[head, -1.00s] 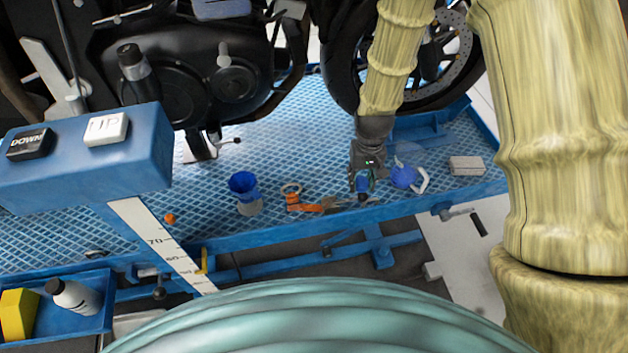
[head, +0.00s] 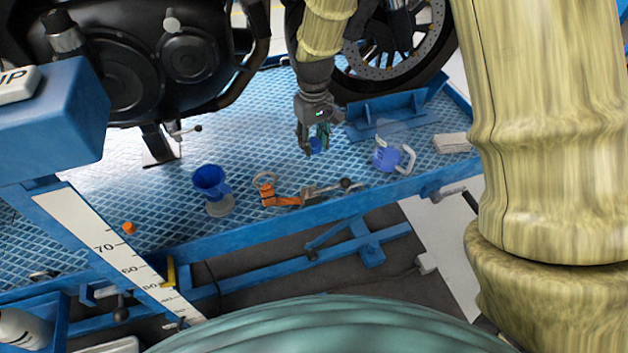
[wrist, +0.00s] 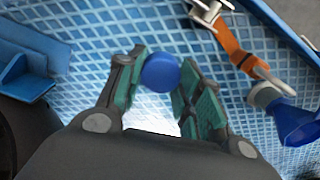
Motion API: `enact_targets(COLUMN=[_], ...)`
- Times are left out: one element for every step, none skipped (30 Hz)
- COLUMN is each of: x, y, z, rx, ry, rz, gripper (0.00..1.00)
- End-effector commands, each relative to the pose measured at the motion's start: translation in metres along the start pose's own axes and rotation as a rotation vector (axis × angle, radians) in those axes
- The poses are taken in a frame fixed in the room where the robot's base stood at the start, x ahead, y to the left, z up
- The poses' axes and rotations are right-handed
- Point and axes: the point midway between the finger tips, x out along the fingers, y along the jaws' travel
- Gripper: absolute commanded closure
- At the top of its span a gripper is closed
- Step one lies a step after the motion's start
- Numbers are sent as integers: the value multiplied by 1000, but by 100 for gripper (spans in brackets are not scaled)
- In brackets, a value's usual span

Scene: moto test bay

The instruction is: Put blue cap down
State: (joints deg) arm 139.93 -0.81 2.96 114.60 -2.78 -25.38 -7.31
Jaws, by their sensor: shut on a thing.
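The blue cap (wrist: 160,73) is round and smooth, and sits between the fingertips of my gripper (wrist: 163,88) in the wrist view. My gripper is shut on it. In the head view my gripper (head: 313,143) hangs over the blue lift platform (head: 250,150), with the cap (head: 316,145) showing low between the fingers. From these views I cannot tell whether the cap touches the platform. A clear jug with blue liquid (head: 388,157) stands to the right of my gripper.
A blue funnel (head: 210,182) stands left of an orange strap (head: 272,192) with metal fittings, near the platform's front edge. A small orange piece (head: 129,228) lies further left. A pale block (head: 453,143) lies at right. A motorcycle wheel (head: 400,50) stands behind. Bare platform lies around my gripper.

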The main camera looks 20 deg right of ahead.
Motion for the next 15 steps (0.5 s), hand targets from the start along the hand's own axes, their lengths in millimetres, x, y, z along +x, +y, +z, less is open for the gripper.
enact_targets(x=[1, 1, 1, 2, 3, 7, 10, 14, 19, 24, 29, 37, 42, 46, 52], y=[1, 1, 2, 2, 2, 2, 2, 2, 2, 2, 2, 2, 2, 2, 2], z=[-2, -2, -2, -2, -2, -2, -2, -2, -2, -2, -2, -2, -2, -2, -2], rx=[-5, -7, -9, -11, -11, -12, -12, -12, -11, -11, -11, -11, -11, -11, -11], ry=[1, 1, 1, 1, 0, -1, -1, -2, -2, -1, -1, -2, -2, -1, -1], rz=[0, 1, 1, 1, 1, 1, 1, 1, 1, 1, 1, 1, 1, 1, 1], gripper=[80, 80, 80, 80, 80, 80, 80, 80, 80, 80, 80, 80, 80, 80, 80])
